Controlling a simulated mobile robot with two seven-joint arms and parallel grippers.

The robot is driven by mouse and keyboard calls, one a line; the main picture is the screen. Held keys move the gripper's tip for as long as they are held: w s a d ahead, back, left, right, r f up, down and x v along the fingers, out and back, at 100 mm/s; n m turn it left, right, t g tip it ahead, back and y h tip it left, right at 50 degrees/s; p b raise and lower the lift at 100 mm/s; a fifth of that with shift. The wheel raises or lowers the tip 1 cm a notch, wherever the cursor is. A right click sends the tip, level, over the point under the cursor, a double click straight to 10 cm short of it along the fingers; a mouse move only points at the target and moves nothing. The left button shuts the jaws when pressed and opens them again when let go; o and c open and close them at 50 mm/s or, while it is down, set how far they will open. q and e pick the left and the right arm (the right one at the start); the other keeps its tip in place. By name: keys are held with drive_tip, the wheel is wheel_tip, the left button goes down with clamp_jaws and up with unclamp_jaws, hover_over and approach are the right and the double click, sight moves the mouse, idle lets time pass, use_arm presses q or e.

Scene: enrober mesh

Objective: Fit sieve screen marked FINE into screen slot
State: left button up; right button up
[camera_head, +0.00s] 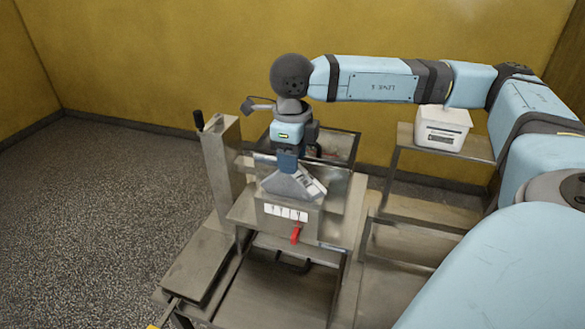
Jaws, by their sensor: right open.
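My right gripper (290,180) reaches down from the upper right over the middle of a steel machine (240,205). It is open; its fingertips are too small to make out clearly. A grey sloped piece with a white, dark-marked label (312,186) shows right at the gripper; I cannot tell whether it touches the fingers. Behind the gripper is a dark-rimmed rectangular frame (345,146), partly hidden by my wrist. I cannot read FINE anywhere, nor tell for sure which part is the sieve screen or the screen slot. My left gripper is not in view.
The machine's front has a white marked strip (286,213) and a red handle (296,233). A steel post with a black handle (199,120) stands at its left. A white tub (443,128) sits on a steel stand (405,170) at the right. The floor at left is clear.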

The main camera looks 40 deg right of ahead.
drive_tip(key=shift+f, duration=0.65)
clamp_jaws()
drive_tip(key=shift+r, duration=0.1)
